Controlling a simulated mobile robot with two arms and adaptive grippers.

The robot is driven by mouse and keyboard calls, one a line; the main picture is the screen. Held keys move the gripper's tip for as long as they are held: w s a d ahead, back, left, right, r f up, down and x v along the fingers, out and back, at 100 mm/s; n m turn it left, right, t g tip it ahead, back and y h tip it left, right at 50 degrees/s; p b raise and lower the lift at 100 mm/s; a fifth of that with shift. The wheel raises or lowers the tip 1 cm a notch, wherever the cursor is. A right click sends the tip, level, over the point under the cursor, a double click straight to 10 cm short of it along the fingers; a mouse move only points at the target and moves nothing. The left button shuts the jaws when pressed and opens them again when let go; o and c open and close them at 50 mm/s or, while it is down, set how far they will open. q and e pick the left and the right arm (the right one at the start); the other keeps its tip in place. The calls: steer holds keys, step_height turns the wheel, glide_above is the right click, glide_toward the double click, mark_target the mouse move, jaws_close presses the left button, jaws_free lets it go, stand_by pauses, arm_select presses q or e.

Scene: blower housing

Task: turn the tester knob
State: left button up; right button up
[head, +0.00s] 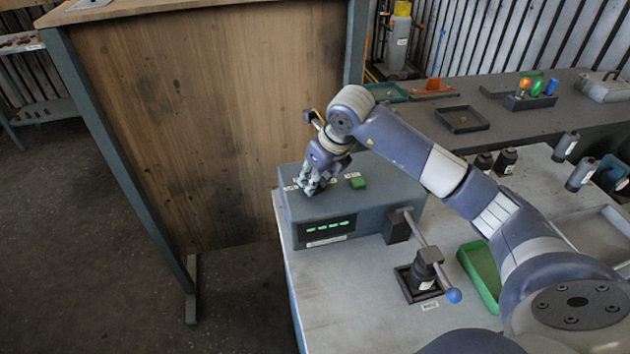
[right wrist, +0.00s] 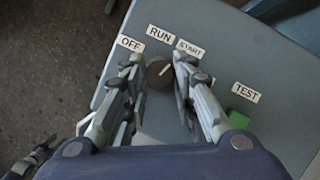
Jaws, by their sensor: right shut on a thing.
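A white mark on the knob points up and to the right, between RUN and START. My right gripper (head: 312,184) is over the tester top, its fingers (right wrist: 157,72) on both sides of the knob and shut on it. In the head view the gripper hides the knob.
A green button (right wrist: 239,119) labelled TEST sits right of the knob. A lever press with a blue ball handle (head: 453,296) stands in front of the tester's right side. A green tray (head: 480,275) lies beside it. A wooden panel (head: 205,120) stands behind left.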

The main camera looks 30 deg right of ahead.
steer(key=shift+m, duration=0.6)
steer(key=o, duration=1.1)
steer(key=shift+c, duration=0.2)
steer(key=shift+r, duration=0.25)
steer(key=a+v, duration=0.1)
steer(key=v, duration=1)
steer(key=shift+s+d+r, duration=0.25)
steer(key=shift+s+d, duration=0.05)
steer(key=shift+d, duration=0.05)
